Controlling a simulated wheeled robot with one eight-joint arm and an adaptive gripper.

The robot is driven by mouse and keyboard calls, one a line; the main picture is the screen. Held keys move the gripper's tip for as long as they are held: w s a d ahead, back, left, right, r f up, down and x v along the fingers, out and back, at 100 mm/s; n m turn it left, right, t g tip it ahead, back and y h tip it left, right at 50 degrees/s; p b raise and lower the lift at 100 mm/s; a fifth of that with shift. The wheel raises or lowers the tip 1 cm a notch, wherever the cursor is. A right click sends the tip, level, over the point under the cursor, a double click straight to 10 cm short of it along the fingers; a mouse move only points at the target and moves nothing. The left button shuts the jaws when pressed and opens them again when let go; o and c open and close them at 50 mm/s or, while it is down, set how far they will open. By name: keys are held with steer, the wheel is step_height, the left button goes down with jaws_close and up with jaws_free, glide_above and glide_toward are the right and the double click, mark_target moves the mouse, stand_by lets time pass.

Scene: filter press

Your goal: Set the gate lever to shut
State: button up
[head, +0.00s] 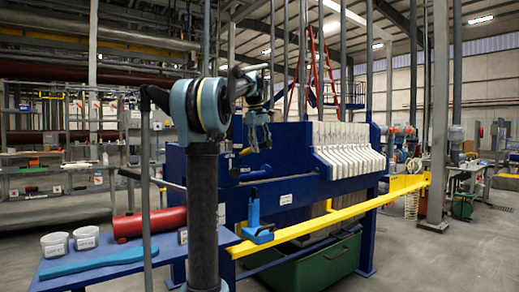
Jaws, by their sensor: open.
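A filter press (290,150) with a dark blue frame and a row of white plates (345,145) stands in the middle of the head view. A bright blue upright lever-like piece (254,208) is at its near end, above a blue bracket (259,234) beside the yellow rail. I cannot tell for certain that it is the gate lever, and no setting marks are readable. My gripper (257,150) points down in front of the press's blue end, above that upright piece and apart from it. Its fingers are open, with nothing seen between them.
A yellow rail (330,216) runs along the press's near side, above a green bin (315,264). A blue table at lower left holds a red cylinder (150,222), two white tubs (86,238) and a blue tool (92,262). A grey post (438,120) stands at right.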

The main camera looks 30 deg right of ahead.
steer(key=shift+f, duration=0.3)
jaws_close()
steer(key=shift+g, duration=0.7)
steer(key=shift+w+r, duration=0.25)
steer(key=shift+r, duration=0.4)
steer(key=shift+w+r, duration=0.3)
steer(key=shift+r, duration=0.35)
steer(key=shift+w+r, duration=0.25)
steer(key=shift+r, duration=0.4)
jaws_free()
steer(key=shift+r, duration=0.1)
